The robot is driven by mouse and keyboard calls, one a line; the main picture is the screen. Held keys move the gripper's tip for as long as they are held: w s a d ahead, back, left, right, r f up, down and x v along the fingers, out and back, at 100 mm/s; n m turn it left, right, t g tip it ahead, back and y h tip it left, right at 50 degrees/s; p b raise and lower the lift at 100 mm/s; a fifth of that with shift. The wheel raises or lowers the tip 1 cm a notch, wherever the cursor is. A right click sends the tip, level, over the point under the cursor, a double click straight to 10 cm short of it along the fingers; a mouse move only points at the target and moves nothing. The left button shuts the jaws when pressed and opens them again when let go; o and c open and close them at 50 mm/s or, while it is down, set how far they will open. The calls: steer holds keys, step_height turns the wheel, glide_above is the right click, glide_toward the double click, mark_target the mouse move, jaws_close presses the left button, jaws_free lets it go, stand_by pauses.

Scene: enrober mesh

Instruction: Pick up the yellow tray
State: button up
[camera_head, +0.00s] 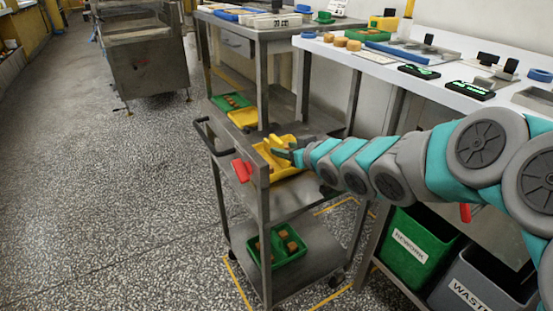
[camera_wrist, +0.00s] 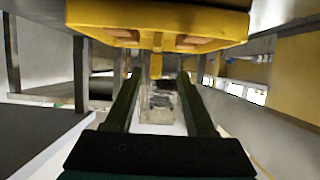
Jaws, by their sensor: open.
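My gripper (camera_head: 283,153) reaches in from the right at the tray's upper part. In the wrist view the two dark fingers of my gripper (camera_wrist: 157,78) are apart with nothing clearly held between them. A yellow tray (camera_wrist: 158,17) with brown undersides or pieces fills the top of that view, just beyond the fingertips. A second yellow tray (camera_head: 243,117) lies farther back on the cart. Whether the fingers touch a tray cannot be told.
A green tray (camera_head: 230,101) with brown pieces sits behind the yellow ones. Another green tray (camera_head: 277,246) is on the bottom shelf. The cart's post and black handle (camera_head: 203,135) stand at left. A white worktop (camera_head: 375,68) and the REWORK bin (camera_head: 413,248) are at right.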

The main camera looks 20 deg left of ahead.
mark_target(277, 144)
steer(key=shift+w+x, duration=0.25)
steer(key=shift+x, duration=3.05)
steer(key=shift+d, duration=0.2)
steer(key=shift+c, duration=0.3)
jaws_close()
steer(key=shift+r, duration=0.1)
